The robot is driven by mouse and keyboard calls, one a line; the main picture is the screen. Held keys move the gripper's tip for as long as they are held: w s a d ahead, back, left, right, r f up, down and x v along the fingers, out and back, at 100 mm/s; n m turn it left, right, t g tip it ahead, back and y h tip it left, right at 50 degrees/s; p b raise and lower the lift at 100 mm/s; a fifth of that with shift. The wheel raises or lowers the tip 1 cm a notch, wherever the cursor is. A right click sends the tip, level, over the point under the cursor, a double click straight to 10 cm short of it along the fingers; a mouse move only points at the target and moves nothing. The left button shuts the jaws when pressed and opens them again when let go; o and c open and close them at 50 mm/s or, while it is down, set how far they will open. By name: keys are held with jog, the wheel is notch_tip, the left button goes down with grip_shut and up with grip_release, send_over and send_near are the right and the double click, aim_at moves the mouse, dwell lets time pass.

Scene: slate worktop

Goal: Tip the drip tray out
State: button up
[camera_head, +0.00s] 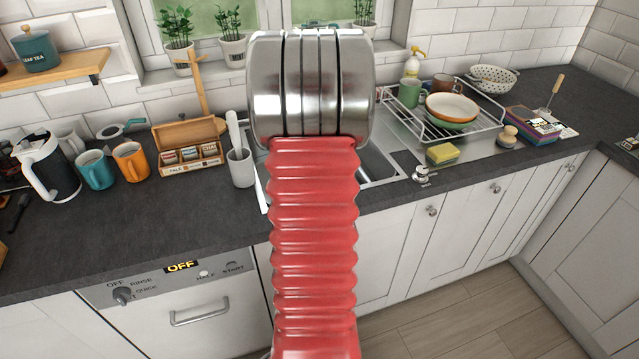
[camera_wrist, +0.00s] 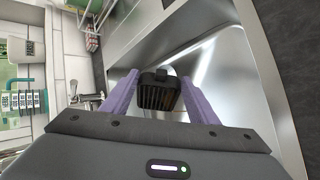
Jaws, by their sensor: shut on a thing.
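In the wrist view, a small black drip tray (camera_wrist: 157,94) with a slatted face and a short tab is held between the two purple fingers of my gripper (camera_wrist: 160,88). The gripper is shut on it. The tray appears in front of the steel sink (camera_wrist: 225,75), over its basin. How far it is above the basin floor, and whether it is tilted, I cannot tell. In the head view, my red-sleeved arm covers the middle of the picture and hides the gripper, the tray and much of the sink (camera_head: 376,166).
Right of the sink stand a dish rack (camera_head: 478,128) with dishes and a sponge (camera_head: 442,154). Left of it are a utensil pot (camera_head: 241,168), a tea box (camera_head: 188,154), mugs (camera_head: 131,160) and a kettle (camera_head: 48,168). The front left worktop (camera_head: 130,230) is clear.

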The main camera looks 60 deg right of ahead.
jog(key=shift+w+a+r+n+g+h, duration=0.15)
jog(key=shift+w+a+r+g+h, duration=0.15)
jog(key=shift+h, duration=0.3)
jog(key=shift+w+a+r+n+g+h, duration=0.15)
jog(key=shift+a+h, duration=0.2)
jog(key=shift+h, duration=0.25)
dwell(1.0)
jog(key=shift+w+a+g+h, duration=0.2)
jog(key=shift+w+a+h, duration=0.1)
jog(key=shift+a+h, duration=0.15)
jog(key=shift+w+a+g+h, duration=0.15)
jog(key=shift+w+a+h, duration=0.15)
jog(key=shift+a, duration=0.2)
dwell(0.4)
jog(key=shift+w+a+n+h, duration=0.1)
jog(key=shift+a+n+h, duration=0.3)
jog(key=shift+h, duration=0.25)
dwell(0.5)
jog(key=shift+d, duration=0.1)
jog(key=d+y, duration=0.1)
jog(key=s+d+m+y, duration=0.1)
jog(key=shift+s+d+y, duration=0.3)
jog(key=shift+y, duration=0.1)
jog(key=shift+s+d+f+t+y, duration=0.15)
jog(key=shift+d+f+t+y, duration=0.15)
jog(key=shift+t+y, duration=0.4)
